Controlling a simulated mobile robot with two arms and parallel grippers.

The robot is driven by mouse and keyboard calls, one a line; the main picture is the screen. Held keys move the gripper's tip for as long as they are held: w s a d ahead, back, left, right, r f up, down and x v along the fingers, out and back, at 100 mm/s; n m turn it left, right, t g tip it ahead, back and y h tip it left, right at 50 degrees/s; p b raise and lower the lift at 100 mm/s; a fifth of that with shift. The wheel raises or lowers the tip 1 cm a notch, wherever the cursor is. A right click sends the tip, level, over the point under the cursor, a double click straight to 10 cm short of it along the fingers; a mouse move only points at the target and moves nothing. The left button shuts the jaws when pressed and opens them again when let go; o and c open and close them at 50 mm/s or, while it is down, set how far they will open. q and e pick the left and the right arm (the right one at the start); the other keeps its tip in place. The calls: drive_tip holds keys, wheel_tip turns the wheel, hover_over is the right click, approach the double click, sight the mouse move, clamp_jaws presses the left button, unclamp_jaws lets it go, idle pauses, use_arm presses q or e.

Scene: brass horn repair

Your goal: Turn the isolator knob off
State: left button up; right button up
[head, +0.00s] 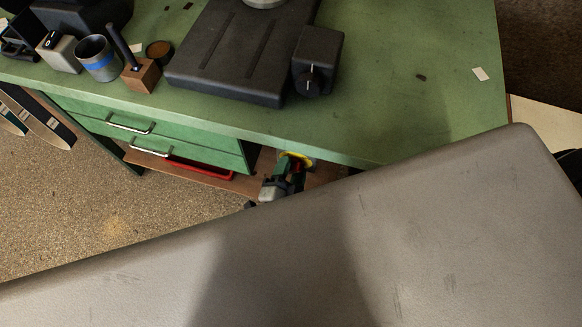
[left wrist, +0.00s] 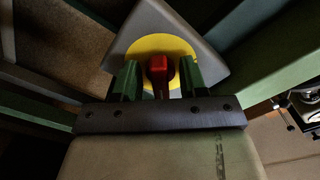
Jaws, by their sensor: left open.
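The isolator has a red knob (left wrist: 158,70) on a round yellow plate (left wrist: 180,46), fixed to a grey box (left wrist: 152,20). In the head view, the yellow plate (head: 306,156) shows small under the bench's front edge. My left gripper (left wrist: 160,82) is open, with one green finger on each side of the red knob. Gaps show between the knob and both fingers, so it is not gripped. In the head view the left gripper (head: 287,170) is partly hidden by my grey arm link. The right gripper is not in view.
The green bench top (head: 400,110) overhangs the isolator. Drawers (head: 150,130) and a shelf with a red tray (head: 200,169) are to its left. A dark device with a small knob (head: 312,80), a blue-banded cup (head: 98,58) and a wooden block (head: 141,76) stand on the bench.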

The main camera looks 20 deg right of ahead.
use_arm(q)
drive_tip(key=c, duration=0.6)
drive_tip(key=shift+n, duration=0.3)
drive_tip(key=n+p, duration=0.1)
drive_tip(key=n, duration=0.1)
drive_tip(key=shift+n, duration=0.4)
drive_tip(key=n, duration=0.4)
drive_tip(key=shift+s+d+f+n+p, duration=0.1)
drive_tip(key=shift+d+n+p, duration=0.05)
drive_tip(key=shift+n+p, duration=0.2)
drive_tip(key=n, duration=0.5)
drive_tip(key=shift+s, duration=0.1)
drive_tip(key=shift+d+n, duration=0.15)
drive_tip(key=shift+n, duration=2.2)
